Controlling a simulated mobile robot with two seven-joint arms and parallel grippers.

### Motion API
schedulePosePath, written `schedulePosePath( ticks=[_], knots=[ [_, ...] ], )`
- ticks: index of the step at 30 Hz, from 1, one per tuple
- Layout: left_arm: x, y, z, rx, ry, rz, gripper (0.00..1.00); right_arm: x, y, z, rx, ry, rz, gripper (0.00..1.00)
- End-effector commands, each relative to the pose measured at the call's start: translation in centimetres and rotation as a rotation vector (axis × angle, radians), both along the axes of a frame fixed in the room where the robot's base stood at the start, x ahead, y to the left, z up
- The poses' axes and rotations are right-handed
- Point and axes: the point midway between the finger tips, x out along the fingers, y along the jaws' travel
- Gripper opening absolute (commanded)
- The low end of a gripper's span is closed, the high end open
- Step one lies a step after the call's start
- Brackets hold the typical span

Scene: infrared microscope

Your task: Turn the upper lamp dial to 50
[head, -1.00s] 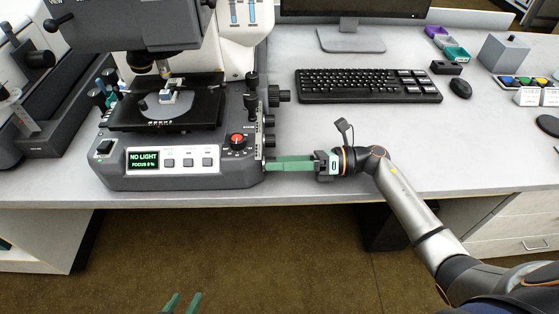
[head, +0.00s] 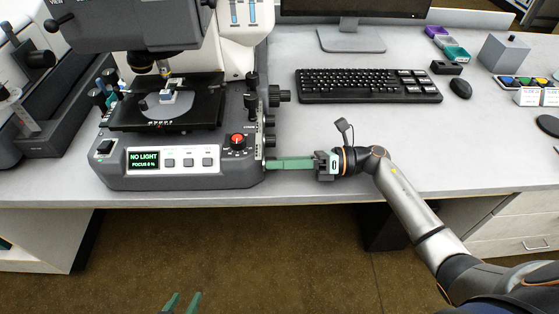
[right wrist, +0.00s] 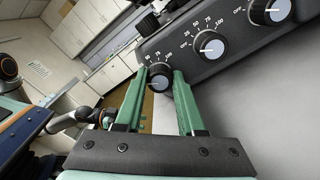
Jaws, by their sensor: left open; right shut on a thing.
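The black microscope (head: 180,178) stands on the bench at left in the head view; its display (head: 143,161) reads NO LIGHT. Several dark dials sit on its right side. In the right wrist view, a black dial (right wrist: 159,82) with a grey face sits between the green fingertips of my right gripper (right wrist: 164,76), which is shut on it. Two more dials, a middle one (right wrist: 210,46) and a far one (right wrist: 270,10), carry OFF-to-100 scales. I cannot tell which is the upper lamp dial, or the held dial's setting. My left gripper (head: 183,303) is open and empty at the bottom edge.
The bench top (head: 330,180) around my right gripper is clear. The bench's front edge runs just below it.

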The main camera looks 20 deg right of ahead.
Motion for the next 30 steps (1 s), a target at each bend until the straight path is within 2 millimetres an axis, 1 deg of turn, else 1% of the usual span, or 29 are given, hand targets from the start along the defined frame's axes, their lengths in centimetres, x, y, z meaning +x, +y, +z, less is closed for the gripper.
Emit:
schedulePosePath(
  ticks=[8,17,24,30],
  knots=[
    [0.0,0.0,0.7,0.0,-0.001,0.0,0.5,0.0,-0.1,0.1,0.037,0.138,0.001,0.0],
    [0.0,-0.1,1.2,0.001,0.007,-0.002,0.5,0.1,-0.1,0.2,0.112,0.402,0.0,0.0],
    [0.3,-0.3,2.3,-0.004,-0.002,-0.005,0.5,0.1,-0.1,0.1,0.174,0.616,-0.002,0.0],
    [0.6,-0.1,2.9,-0.003,-0.016,0.001,0.5,0.1,-0.1,0.1,0.22,0.771,-0.001,0.0]
  ],
)
